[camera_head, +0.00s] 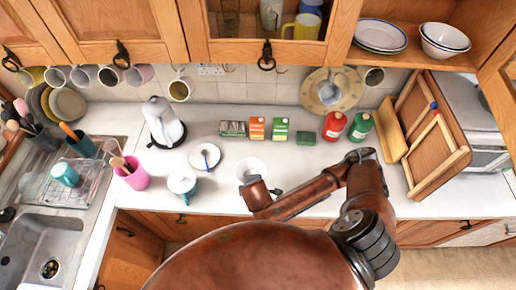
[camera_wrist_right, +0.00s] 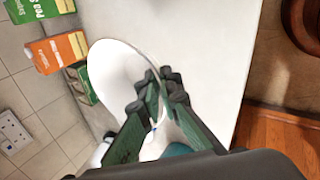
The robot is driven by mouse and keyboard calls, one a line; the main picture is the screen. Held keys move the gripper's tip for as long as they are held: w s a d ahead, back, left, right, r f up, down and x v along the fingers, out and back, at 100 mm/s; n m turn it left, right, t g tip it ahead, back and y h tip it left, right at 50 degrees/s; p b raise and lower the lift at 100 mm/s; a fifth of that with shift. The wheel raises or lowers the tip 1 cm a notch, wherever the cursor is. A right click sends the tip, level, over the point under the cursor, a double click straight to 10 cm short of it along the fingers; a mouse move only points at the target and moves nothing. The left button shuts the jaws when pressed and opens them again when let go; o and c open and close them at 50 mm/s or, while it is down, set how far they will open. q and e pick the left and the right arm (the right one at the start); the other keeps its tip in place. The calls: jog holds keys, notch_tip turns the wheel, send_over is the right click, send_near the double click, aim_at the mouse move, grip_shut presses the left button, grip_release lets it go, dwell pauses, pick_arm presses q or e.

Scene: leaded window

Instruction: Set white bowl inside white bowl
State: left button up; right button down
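A white bowl (camera_head: 251,167) is near the middle of the counter in the head view. In the right wrist view this bowl (camera_wrist_right: 115,70) is large, and its rim runs to my fingertips. My right gripper (camera_head: 259,187) is at the bowl's near side; in the wrist view its fingers (camera_wrist_right: 162,82) come close together and look shut on the rim. Whether the bowl touches the counter is unclear. Another white bowl (camera_head: 445,38) sits in the open cupboard at upper right, apparently stacked. My left gripper is not in view.
Plates (camera_head: 381,35) stand beside the cupboard bowl. Boxes (camera_head: 257,128) and red and green bottles (camera_head: 334,125) line the wall behind. A saucer (camera_head: 204,157), teal cup (camera_head: 183,185) and kettle (camera_head: 163,122) are to the left. Wooden racks (camera_head: 436,150) lean at right.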

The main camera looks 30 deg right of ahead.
jog(key=s+d+r+n+y+p, duration=0.3)
jog(key=d+r+n+p, duration=0.15)
jog(key=d, duration=0.45)
jog(key=shift+n+t, duration=0.3)
jog(key=shift+n, duration=0.35)
jog(key=w+d+f, duration=0.1)
jog(key=w+f, duration=0.1)
jog(key=w, duration=0.2)
jog(key=w+d+f, duration=0.1)
jog(key=w+f, duration=0.2)
jog(key=w, duration=0.1)
jog(key=w+d+f, duration=0.1)
jog(key=w+f, duration=0.1)
jog(key=w, duration=0.3)
jog(key=shift+f, duration=0.25)
jog(key=shift+w+f, duration=0.45)
notch_tip(320, 180, down, 2)
jog(key=shift+f+p, duration=0.15)
jog(key=shift+p, duration=0.2)
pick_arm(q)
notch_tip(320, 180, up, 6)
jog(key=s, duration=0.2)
pick_arm(e)
jog(key=shift+f, duration=0.5)
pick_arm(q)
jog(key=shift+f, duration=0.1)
